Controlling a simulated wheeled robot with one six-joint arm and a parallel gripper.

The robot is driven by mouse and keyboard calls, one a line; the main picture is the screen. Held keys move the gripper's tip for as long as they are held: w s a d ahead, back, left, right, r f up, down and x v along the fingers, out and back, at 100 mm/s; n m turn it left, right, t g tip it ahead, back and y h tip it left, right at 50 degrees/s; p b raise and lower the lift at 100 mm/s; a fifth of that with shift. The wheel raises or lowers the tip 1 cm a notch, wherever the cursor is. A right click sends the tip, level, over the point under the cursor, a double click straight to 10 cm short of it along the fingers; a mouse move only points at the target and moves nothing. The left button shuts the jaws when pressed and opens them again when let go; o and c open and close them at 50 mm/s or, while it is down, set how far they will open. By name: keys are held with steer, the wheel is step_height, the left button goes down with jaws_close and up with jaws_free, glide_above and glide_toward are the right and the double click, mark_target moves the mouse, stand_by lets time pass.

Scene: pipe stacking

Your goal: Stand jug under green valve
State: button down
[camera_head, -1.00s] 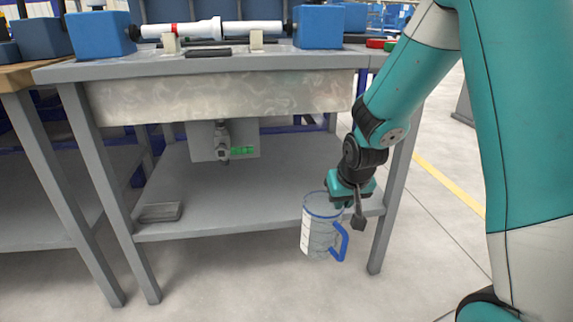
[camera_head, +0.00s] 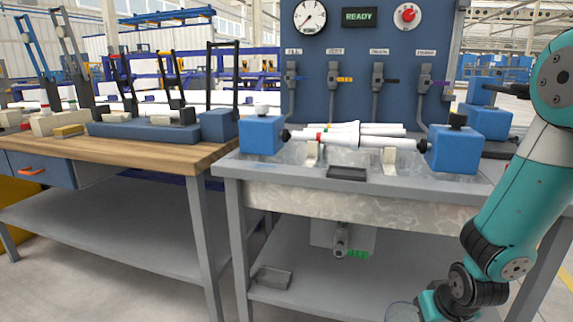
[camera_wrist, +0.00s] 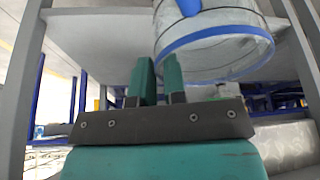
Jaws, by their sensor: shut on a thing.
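The green valve (camera_head: 357,254) has a grey body and a green handle, and hangs beneath the sink of the right-hand bench. The clear jug (camera_head: 400,312) is nearly all below the bottom edge of the head view; only a bit of its rim shows. In the wrist view the jug (camera_wrist: 215,45) shows its blue rim and part of its blue handle. My gripper (camera_wrist: 160,80) has its fingers close together at the jug's rim, shut on the jug. In the head view the jug is right of and nearer than the valve. The fingertips' contact is partly hidden.
The lower shelf (camera_head: 325,300) below the valve is mostly clear, with a small grey tray (camera_head: 272,277) at its left. Bench legs (camera_head: 238,250) bound the space. A wooden bench (camera_head: 130,150) stands left. A panel with gauge and several coloured levers (camera_head: 370,70) stands behind.

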step_height(320, 180, up, 22)
steer(key=s+p, duration=0.1)
steer(key=p, duration=2.6)
steer(key=shift+s+r, duration=0.25)
steer(key=shift+s, duration=0.15)
